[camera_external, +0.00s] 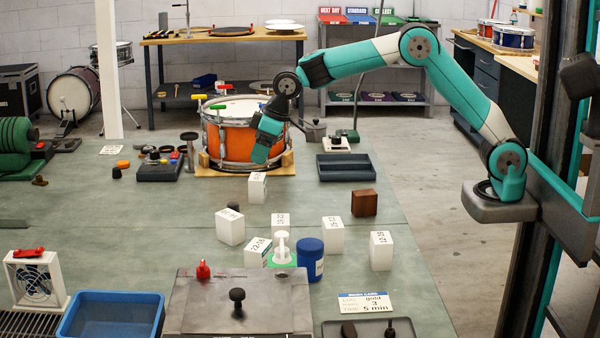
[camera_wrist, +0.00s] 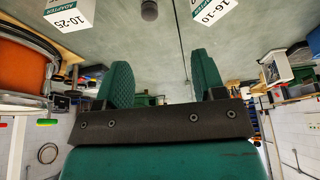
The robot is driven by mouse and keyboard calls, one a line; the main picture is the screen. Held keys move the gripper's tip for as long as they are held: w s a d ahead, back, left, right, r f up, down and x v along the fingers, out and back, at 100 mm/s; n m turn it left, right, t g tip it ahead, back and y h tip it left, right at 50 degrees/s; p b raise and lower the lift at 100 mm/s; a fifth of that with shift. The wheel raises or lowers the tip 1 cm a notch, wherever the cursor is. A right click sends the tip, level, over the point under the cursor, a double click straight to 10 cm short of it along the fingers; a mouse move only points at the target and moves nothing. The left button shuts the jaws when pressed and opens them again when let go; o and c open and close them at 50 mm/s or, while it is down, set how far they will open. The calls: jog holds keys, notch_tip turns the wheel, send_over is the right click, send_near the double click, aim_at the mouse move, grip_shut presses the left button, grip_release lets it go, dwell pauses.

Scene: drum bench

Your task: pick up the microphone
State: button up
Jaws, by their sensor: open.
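I cannot make out the microphone for certain. A small dark round-topped object (camera_external: 233,207) stands on the bench between white adapter boxes and may be it. A similar dark object (camera_wrist: 149,10) shows at the top edge of the wrist view, between two labelled boxes. My gripper (camera_external: 262,158) hangs in front of the orange drum, above and behind the dark object. In the wrist view its two green fingers (camera_wrist: 160,80) are apart with nothing between them.
Several white boxes (camera_external: 230,226) stand close around the dark object, one (camera_external: 257,187) just below my gripper. The orange drum (camera_external: 228,135) is right behind. A brown block (camera_external: 364,203), a blue jar (camera_external: 310,258) and a dark tray (camera_external: 345,167) are to the right.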

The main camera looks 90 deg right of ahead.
aim_at(234, 203)
jog(key=x, duration=0.4)
jog(key=d+p+x, duration=0.1)
jog(key=x, duration=0.3)
jog(key=w+x, duration=0.1)
jog(key=x, duration=0.3)
jog(key=shift+d+f+p, duration=0.1)
jog(key=shift+d+p, duration=0.1)
jog(key=shift+p, duration=0.15)
jog(key=shift+d+p+x, duration=0.2)
jog(key=shift+p+x, duration=0.15)
jog(key=shift+x, duration=1)
jog(key=shift+d+p+x, duration=0.15)
jog(key=shift+p+x, duration=0.15)
jog(key=shift+x, duration=1.05)
jog(key=shift+w, duration=0.15)
jog(key=shift+c, duration=0.2)
jog(key=c, duration=1)
